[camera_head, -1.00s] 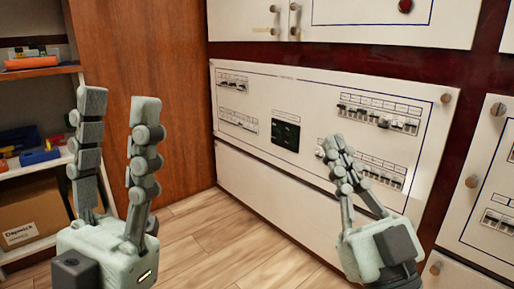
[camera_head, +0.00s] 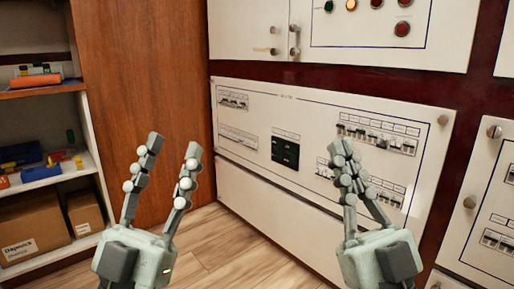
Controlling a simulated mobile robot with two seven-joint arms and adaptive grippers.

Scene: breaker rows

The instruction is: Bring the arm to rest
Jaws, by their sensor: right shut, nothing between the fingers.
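My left gripper (camera_head: 170,146) is open and empty. It points up in front of the wooden side panel, with clear space between its fingers. My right gripper (camera_head: 341,148) is shut, its fingertips together with nothing between them. It shows in front of the white breaker panel (camera_head: 300,185) and hides part of the lower right breaker row. I cannot tell how far its tips are from the panel. The panel carries an upper left breaker row (camera_head: 233,99), an upper right row (camera_head: 378,138) and a dark display (camera_head: 286,150).
A shelf (camera_head: 62,170) with blue, red and yellow items and cardboard boxes (camera_head: 30,228) stands at the left. A brown wooden panel (camera_head: 145,80) stands beside it. Cabinet doors with knobs are above and at the right. Wood floor (camera_head: 215,250) shows between my grippers.

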